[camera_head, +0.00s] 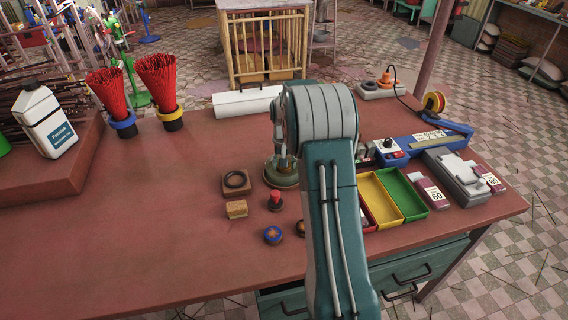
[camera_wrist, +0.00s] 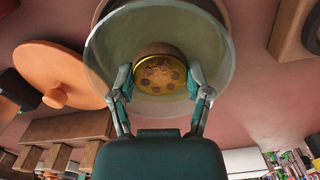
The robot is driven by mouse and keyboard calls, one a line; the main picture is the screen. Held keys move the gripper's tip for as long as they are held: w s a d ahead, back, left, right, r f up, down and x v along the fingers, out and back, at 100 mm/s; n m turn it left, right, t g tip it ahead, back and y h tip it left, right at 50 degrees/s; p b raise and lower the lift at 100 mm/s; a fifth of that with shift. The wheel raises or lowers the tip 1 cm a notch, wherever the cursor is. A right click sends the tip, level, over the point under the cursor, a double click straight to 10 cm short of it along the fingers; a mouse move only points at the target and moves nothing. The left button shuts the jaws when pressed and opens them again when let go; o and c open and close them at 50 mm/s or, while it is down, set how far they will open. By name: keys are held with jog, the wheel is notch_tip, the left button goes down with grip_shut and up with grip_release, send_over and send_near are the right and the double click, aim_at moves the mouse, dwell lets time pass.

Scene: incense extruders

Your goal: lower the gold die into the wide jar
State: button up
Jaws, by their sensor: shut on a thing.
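The gold die (camera_wrist: 160,73), a round disc with several holes in its face, is between my fingertips in the wrist view. My gripper (camera_wrist: 160,84) is shut on it. The wide jar (camera_wrist: 215,62), of pale green glass, surrounds the die in this picture; I cannot tell how deep the die is. In the head view the jar (camera_head: 281,182) stands on the table just left of my arm. My gripper (camera_head: 282,153) points down at it, and the die is not clearly seen there.
A dark ring on a wooden block (camera_head: 235,183), a cork-coloured block (camera_head: 236,209), a red-knobbed piece (camera_head: 275,200) and a blue disc (camera_head: 272,235) lie close by. Yellow (camera_head: 380,198) and green (camera_head: 402,190) trays stand right of my arm. The table's left front is clear.

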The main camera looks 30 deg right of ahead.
jog(key=shift+f, duration=0.95)
dwell(0.6)
jog(key=o, duration=1.4)
jog(key=shift+r, duration=0.1)
notch_tip(320, 180, up, 12)
jog(key=shift+f, duration=0.1)
